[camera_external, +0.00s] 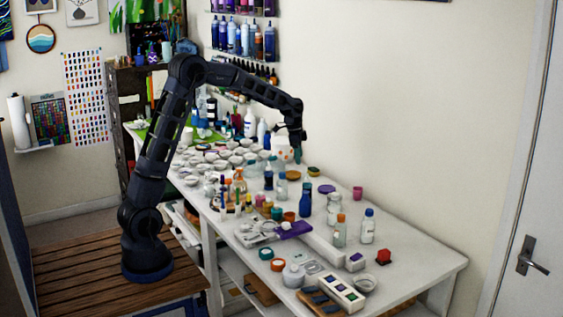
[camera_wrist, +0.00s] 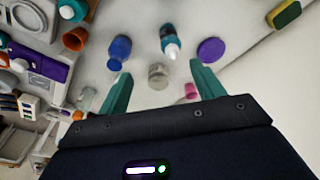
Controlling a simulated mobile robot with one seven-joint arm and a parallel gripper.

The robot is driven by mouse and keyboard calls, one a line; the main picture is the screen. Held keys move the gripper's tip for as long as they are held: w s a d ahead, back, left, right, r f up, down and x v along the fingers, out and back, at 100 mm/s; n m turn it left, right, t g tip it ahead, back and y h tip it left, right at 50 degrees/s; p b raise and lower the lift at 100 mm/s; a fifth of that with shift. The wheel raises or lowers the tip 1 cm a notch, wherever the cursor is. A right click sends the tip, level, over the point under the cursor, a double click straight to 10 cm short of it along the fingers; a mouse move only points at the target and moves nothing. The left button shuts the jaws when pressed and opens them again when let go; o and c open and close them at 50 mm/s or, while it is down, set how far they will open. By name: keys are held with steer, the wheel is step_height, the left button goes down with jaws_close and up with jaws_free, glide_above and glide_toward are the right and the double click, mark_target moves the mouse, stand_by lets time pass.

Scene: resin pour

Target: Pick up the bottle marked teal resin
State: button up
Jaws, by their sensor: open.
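A teal bottle (camera_wrist: 168,38) with a pale tip shows in the wrist view, ahead of my open fingers; I cannot read any marking on it. A blue bottle (camera_wrist: 119,50) stands to its left. In the external view a dark blue bottle (camera_external: 305,200) stands mid-table; I cannot tell for sure which bottle there is the teal one. My gripper (camera_wrist: 160,70) is open and empty, its two green fingers apart and touching nothing that I can see. In the external view my gripper (camera_external: 299,148) hangs above the far part of the table.
A clear jar (camera_wrist: 158,77) shows between the fingers. A purple disc (camera_wrist: 211,49) lies right of the teal bottle, with a pink cup (camera_wrist: 191,91) by the right finger. An orange cup (camera_wrist: 75,39) is at left. Several white dishes (camera_external: 215,157) crowd the table's far left.

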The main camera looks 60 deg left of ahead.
mark_target(308, 178)
steer(key=shift+m, duration=0.3)
steer(key=w+f, duration=0.1)
steer(key=f, duration=0.1)
steer(key=w+f, duration=0.1)
steer(key=f, duration=0.2)
steer(key=w+f, duration=0.1)
steer(key=f, duration=0.2)
steer(key=shift+w+a, duration=0.1)
steer(key=shift+w+d+f, duration=0.15)
steer(key=shift+w+f, duration=0.05)
steer(key=shift+f, duration=0.7)
steer(key=shift+w+d+f, duration=0.15)
steer(key=shift+w+f, duration=0.1)
steer(key=shift+f, duration=0.6)
steer(key=shift+w+d+f, duration=0.15)
steer(key=shift+w+f, duration=0.05)
steer(key=shift+f, duration=0.7)
jaws_close()
steer(key=shift+r, duration=0.1)
